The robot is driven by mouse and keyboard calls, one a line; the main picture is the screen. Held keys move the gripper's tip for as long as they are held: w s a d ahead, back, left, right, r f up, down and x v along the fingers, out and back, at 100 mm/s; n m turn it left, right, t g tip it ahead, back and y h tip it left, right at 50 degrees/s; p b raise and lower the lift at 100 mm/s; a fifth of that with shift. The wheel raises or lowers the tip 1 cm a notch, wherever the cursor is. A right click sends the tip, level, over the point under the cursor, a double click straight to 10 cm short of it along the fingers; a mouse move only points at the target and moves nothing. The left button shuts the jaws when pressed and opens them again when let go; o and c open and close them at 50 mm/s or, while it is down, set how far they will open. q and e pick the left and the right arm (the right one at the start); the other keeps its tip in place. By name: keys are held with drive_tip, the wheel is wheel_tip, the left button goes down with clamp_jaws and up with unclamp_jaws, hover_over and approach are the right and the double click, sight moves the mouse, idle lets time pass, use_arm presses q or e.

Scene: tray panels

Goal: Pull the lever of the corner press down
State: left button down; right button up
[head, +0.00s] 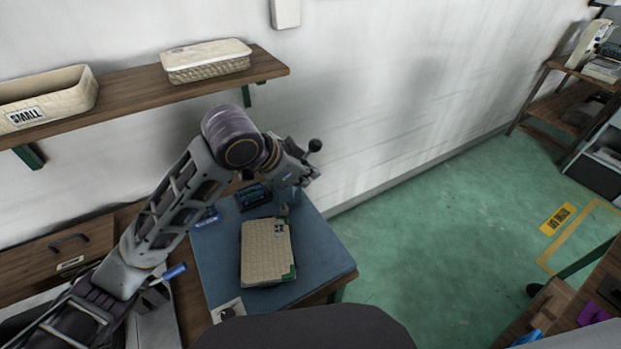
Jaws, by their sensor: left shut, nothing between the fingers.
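The corner press (286,191) stands at the back of the blue mat, mostly hidden behind my left arm. Its lever ends in a black ball knob (315,145), which shows just beyond my left gripper and stands up high. My left gripper (306,172) is shut and empty, beside the lever and below the knob. I cannot tell whether it touches the lever. A tan woven tray panel (265,252) with green corners lies on the mat in front of the press. My right gripper is out of view.
The blue mat (325,262) covers the bench. A small dark device (253,196) sits behind the panel. A wall shelf (135,95) holds a lidded basket (206,60) and an open bin (45,97). Green floor (430,230) lies open to the right.

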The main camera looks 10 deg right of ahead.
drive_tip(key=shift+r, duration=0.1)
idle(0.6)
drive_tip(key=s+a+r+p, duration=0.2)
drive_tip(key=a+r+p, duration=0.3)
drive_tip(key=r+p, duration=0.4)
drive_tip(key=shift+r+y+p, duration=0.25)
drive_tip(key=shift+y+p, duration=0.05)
drive_tip(key=shift+p, duration=0.1)
